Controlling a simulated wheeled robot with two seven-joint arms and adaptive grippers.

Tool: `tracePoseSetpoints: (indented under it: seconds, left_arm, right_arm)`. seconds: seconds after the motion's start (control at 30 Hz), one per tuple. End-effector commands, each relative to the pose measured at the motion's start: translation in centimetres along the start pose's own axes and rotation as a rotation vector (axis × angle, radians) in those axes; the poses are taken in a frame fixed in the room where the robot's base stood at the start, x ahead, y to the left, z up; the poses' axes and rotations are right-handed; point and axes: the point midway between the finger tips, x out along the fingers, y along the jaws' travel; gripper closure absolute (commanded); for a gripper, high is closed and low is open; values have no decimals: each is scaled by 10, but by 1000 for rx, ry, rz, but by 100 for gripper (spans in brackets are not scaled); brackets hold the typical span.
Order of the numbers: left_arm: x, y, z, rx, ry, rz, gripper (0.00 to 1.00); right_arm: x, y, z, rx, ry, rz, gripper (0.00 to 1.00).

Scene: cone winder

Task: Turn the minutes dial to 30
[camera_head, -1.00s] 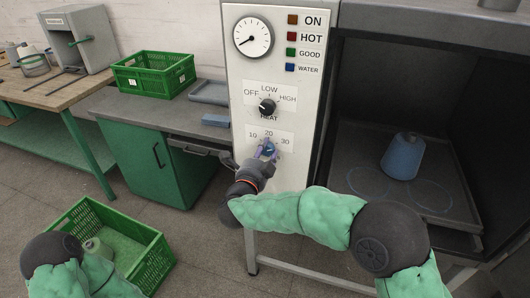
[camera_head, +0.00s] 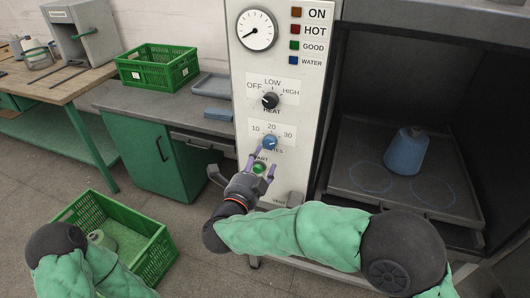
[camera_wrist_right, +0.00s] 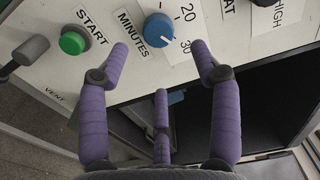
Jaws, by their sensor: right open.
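The blue minutes dial (camera_head: 270,142) is on the white control panel, below the heat knob, with 10, 20 and 30 printed around it. It also shows in the right wrist view (camera_wrist_right: 158,30), where its small white mark appears to point towards the 30. My right gripper (camera_head: 261,167) is open and empty, just below the dial and in front of the green start button (camera_head: 259,169). In the right wrist view its purple fingers (camera_wrist_right: 160,58) are spread apart and clear of the dial. My left gripper is out of view; only part of the arm shows at lower left.
The black heat knob (camera_head: 270,100) and a gauge (camera_head: 257,30) are above the dial. To the right, a blue cone (camera_head: 407,151) stands on a dark tray in an open chamber. A green crate (camera_head: 150,262) is on the floor at left.

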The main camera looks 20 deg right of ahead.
Motion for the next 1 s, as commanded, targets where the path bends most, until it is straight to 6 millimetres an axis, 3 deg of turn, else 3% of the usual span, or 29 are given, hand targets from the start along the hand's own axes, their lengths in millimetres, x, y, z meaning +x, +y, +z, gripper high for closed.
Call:
tracePoseSetpoints:
  seconds: [0.1, 0.33, 0.83, 1.0]
  left_arm:
    - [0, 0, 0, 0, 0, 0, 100]
    - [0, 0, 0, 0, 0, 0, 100]
    - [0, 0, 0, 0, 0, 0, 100]
    - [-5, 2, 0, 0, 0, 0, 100]
  right_arm:
    - [-19, 0, 1, 0, -3, -1, 36]
    - [-34, 0, -1, 0, 1, 0, 36]
    - [-35, 1, 0, -3, 0, 1, 36]
    - [-22, 16, 11, -92, -57, 18, 36]
